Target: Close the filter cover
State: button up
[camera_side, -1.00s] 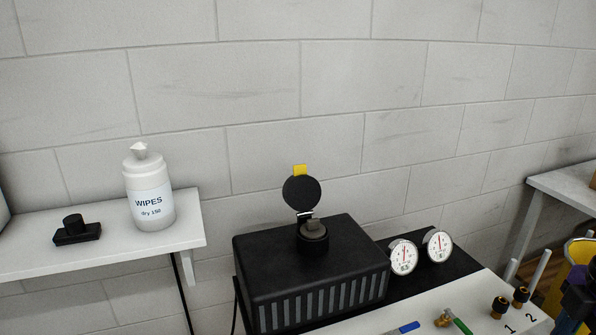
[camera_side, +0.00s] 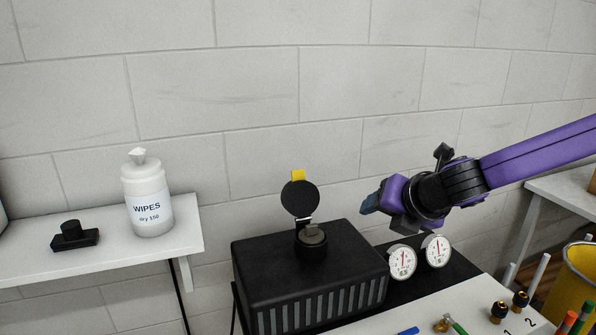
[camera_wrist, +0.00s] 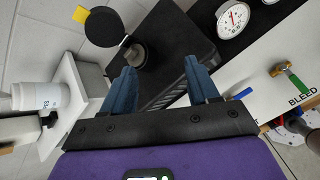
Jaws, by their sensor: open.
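The filter cover (camera_side: 300,199) is a round black lid with a yellow tab (camera_side: 298,175) on top. It stands upright, open, at the back of a short black filter neck (camera_side: 312,244) on a black ribbed box (camera_side: 262,258). In the wrist view the cover (camera_wrist: 104,27) is at the upper left, beside the grey-topped neck (camera_wrist: 136,54). My gripper (camera_side: 371,198) is in the air to the right of the cover, apart from it. Its two blue fingers (camera_wrist: 158,86) are spread with nothing between them.
Two round gauges (camera_side: 402,262) (camera_side: 438,250) stand right of the box, below my gripper. A wipes bottle (camera_side: 149,196) and a small black object (camera_side: 75,236) are on the left shelf (camera_side: 120,252). The block wall is behind. Small fittings lie on the white bench at front right.

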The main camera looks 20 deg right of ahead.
aim_at(298, 171)
jog(key=w+a+r+n+t, duration=0.4)
jog(key=w+a+r+n, duration=0.2)
jog(key=w+a+n, duration=0.15)
jog(key=shift+y, duration=0.3)
jog(key=x, duration=1.7)
jog(key=shift+w+f, duration=0.2)
jog(key=shift+f, duration=0.2)
grip_shut()
